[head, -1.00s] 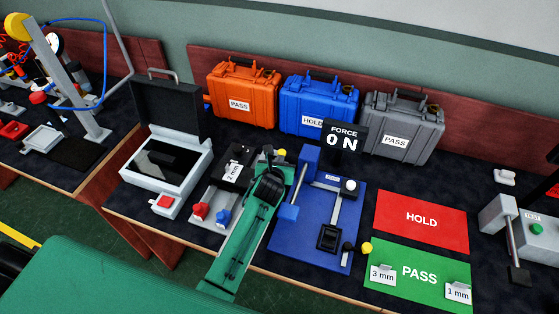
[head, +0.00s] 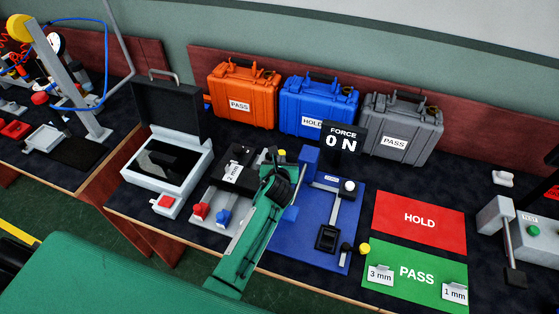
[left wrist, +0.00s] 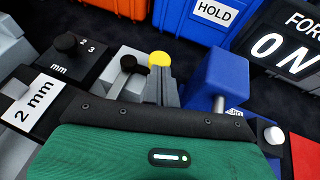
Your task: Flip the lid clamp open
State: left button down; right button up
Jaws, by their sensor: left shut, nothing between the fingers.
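My left gripper (head: 280,170) is over the bench, between the "2 mm" fixture and the blue force fixture. In the left wrist view its grey fingers (left wrist: 164,90) are together and empty. A yellow knob (left wrist: 160,59) shows just beyond the fingertips; it also shows in the head view (head: 281,153). Whether the fingers touch it, I cannot tell. A black-knobbed grey part (left wrist: 128,64) stands left of the fingers. My wrist hides much of this part, and I cannot make out for certain which piece is the lid clamp. My right gripper is out of view.
The blue force fixture (head: 335,255) with its blue post (left wrist: 215,75) stands close on the right. The "2 mm" fixture (head: 205,225) is on the left. An open-lidded box (head: 150,185) is farther left. The orange (head: 243,95), blue (head: 318,98) and grey (head: 402,120) cases stand behind.

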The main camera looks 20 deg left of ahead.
pick_arm(q)
jog(key=shift+r, duration=0.1)
jog(key=shift+w+d+n+y+p, duration=0.2)
jog(key=shift+w+n+y+p, duration=0.15)
jog(key=shift+w+p, duration=0.35)
jog(key=shift+w+d+n+y+p, duration=0.2)
jog(key=shift+w+n+y+p, duration=0.15)
jog(key=shift+w+p, duration=0.4)
jog(key=shift+w+d+n+y+p, duration=0.2)
jog(key=shift+w+n+y+p, duration=0.15)
jog(key=shift+w+p, duration=0.35)
jog(key=shift+w, duration=0.15)
jog(key=b+v, duration=0.1)
jog(key=v, duration=1.2)
jog(key=shift+s+d+r+g, duration=0.2)
jog(key=shift+r+g, duration=0.1)
jog(key=shift+r, duration=0.05)
